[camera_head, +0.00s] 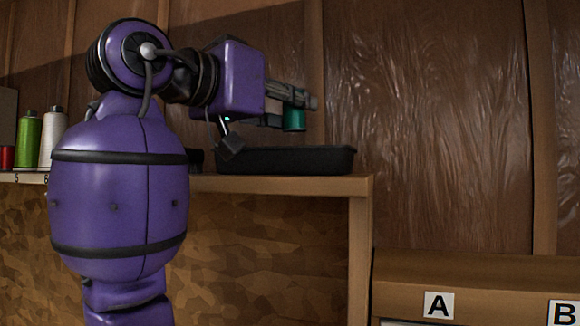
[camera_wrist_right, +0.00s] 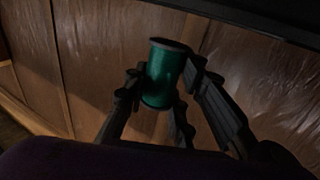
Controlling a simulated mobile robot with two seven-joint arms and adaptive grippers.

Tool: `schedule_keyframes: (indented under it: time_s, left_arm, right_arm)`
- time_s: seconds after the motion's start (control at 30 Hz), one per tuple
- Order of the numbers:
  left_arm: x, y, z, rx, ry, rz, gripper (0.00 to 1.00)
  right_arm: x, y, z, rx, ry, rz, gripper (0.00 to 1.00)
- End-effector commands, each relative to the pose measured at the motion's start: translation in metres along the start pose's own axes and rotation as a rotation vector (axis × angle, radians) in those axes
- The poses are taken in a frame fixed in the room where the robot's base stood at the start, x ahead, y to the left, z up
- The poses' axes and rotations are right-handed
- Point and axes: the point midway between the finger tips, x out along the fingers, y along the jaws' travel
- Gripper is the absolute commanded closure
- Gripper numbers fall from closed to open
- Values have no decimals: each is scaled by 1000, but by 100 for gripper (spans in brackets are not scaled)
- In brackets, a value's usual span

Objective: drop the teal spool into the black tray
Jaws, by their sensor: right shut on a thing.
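The teal spool (camera_head: 294,120) is held in my right gripper (camera_head: 300,102), above the black tray (camera_head: 290,160). In the right wrist view the spool (camera_wrist_right: 162,74) sits between the fingers of the gripper (camera_wrist_right: 165,85), which are shut on it. The black tray is long and low and stands on the wooden shelf near its right end. My left gripper is not in view.
The shelf edge (camera_head: 320,186) ends right of the tray. A lower wooden unit (camera_head: 480,275) carries labels A and B.

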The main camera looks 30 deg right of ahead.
Motion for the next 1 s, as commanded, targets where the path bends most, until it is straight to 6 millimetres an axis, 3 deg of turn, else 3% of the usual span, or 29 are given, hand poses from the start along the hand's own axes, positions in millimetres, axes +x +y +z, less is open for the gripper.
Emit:
schedule_keyframes:
  time_s: [0.1, 0.13, 0.3, 0.67, 0.77, 1.0]
  left_arm:
    - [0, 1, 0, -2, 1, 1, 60]
    - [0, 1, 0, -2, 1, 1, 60]
    - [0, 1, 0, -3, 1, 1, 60]
    - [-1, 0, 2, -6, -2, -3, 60]
    - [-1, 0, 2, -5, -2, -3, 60]
    - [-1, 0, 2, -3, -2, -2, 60]
  right_arm:
    - [0, 0, 0, 0, 0, 0, 100]
    - [0, 0, 0, 0, 0, 0, 73]
    - [0, 0, 0, -1, 0, 0, 54]
    - [-5, -1, 0, -1, -1, -1, 54]
    - [-18, -1, 0, -1, 1, -3, 54]
    - [-70, -1, -1, -2, 1, -5, 54]
